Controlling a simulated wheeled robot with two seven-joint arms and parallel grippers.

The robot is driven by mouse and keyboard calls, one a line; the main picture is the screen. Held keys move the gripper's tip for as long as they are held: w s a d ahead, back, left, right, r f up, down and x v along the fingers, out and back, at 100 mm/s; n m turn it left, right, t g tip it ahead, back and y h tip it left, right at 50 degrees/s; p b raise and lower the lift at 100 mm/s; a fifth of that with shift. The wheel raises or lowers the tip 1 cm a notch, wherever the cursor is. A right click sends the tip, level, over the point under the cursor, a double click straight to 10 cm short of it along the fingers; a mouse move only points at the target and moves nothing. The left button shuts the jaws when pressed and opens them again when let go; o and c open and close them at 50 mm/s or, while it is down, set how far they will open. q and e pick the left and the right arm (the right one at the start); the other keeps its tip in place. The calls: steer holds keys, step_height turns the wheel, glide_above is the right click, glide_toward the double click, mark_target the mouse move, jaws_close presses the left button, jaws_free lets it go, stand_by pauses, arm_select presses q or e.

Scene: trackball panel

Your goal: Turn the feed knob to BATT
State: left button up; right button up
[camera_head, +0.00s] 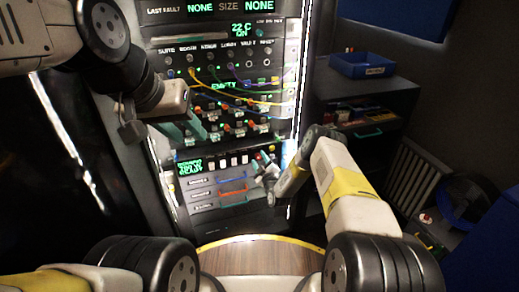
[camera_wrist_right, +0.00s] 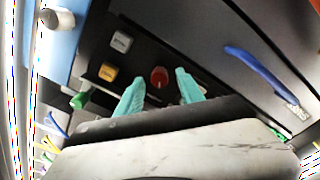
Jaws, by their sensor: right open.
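A small round red knob (camera_wrist_right: 159,76) sits on a dark panel in the right wrist view. I cannot read a FEED or BATT label, nor tell its setting. My right gripper (camera_wrist_right: 162,91) is open, its two teal fingertips on either side of the knob in the picture. I cannot tell whether they touch it. In the head view the right gripper (camera_head: 268,173) is at the right side of the lower panel (camera_head: 215,162) and hides part of it. My left gripper (camera_head: 188,128) hangs before the left side of the rack, its teal fingers apart and empty.
Grey and orange buttons (camera_wrist_right: 108,72) sit beside the knob. A blue handle (camera_wrist_right: 260,70) sticks out nearby. Yellow and blue cables (camera_head: 240,88) cross the rack above. A blue bin (camera_head: 362,65) stands on the dark cabinet at right. A round wooden top (camera_head: 262,257) lies in front.

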jaws_close()
steer(key=m, duration=0.5)
steer(key=shift+d+m, duration=0.1)
steer(key=shift+m, duration=0.3)
steer(key=m, duration=0.6)
stand_by(0.5)
jaws_free()
